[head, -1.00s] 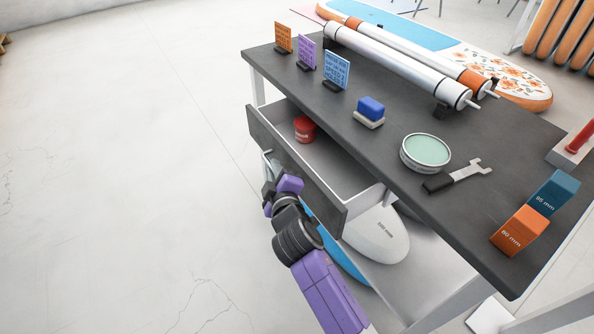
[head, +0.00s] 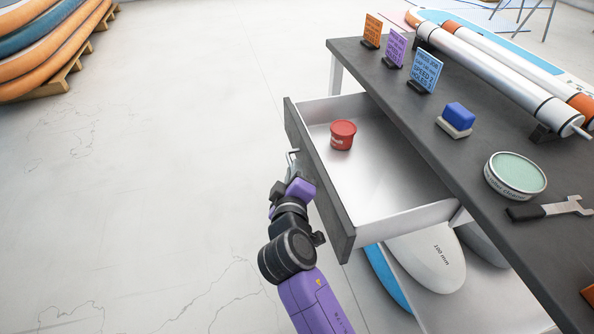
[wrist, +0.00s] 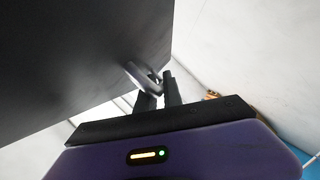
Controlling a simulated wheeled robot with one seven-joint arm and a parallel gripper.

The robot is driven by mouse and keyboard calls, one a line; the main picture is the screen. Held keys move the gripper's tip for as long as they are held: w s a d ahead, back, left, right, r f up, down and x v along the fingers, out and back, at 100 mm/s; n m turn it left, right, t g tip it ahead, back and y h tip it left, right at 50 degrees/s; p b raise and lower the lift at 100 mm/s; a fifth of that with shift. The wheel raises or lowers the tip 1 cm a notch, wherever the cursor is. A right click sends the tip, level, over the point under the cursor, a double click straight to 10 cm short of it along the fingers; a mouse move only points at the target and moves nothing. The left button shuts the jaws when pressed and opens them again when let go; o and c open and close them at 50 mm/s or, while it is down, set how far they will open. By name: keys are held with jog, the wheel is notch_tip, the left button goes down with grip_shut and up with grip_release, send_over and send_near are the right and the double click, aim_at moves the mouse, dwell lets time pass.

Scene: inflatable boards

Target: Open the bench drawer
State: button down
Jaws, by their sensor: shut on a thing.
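The bench drawer (head: 385,205) stands well out from the dark-topped bench (head: 430,120), with its light inside showing. Its dark front panel (head: 318,182) faces left, and a thin metal handle (head: 292,160) sticks out from it. My gripper (wrist: 158,90) is shut on the handle, which shows between the black fingers in the wrist view (wrist: 140,75). In the head view the fingertips are partly hidden by my purple wrist. A red tub (head: 342,135) sits inside the drawer near its far end.
On the bench top are three small sign cards (head: 396,48), a blue block on a pale base (head: 457,118), a round tin (head: 515,175), a wrench (head: 550,208) and long rollers (head: 490,75). White boards (head: 430,262) lie below. The floor (head: 190,150) at left is clear.

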jog(key=c, duration=1.8)
grip_release()
jog(key=shift+o, duration=0.2)
jog(key=p+v, duration=0.1)
jog(key=v, duration=0.6)
jog(key=shift+s, duration=0.4)
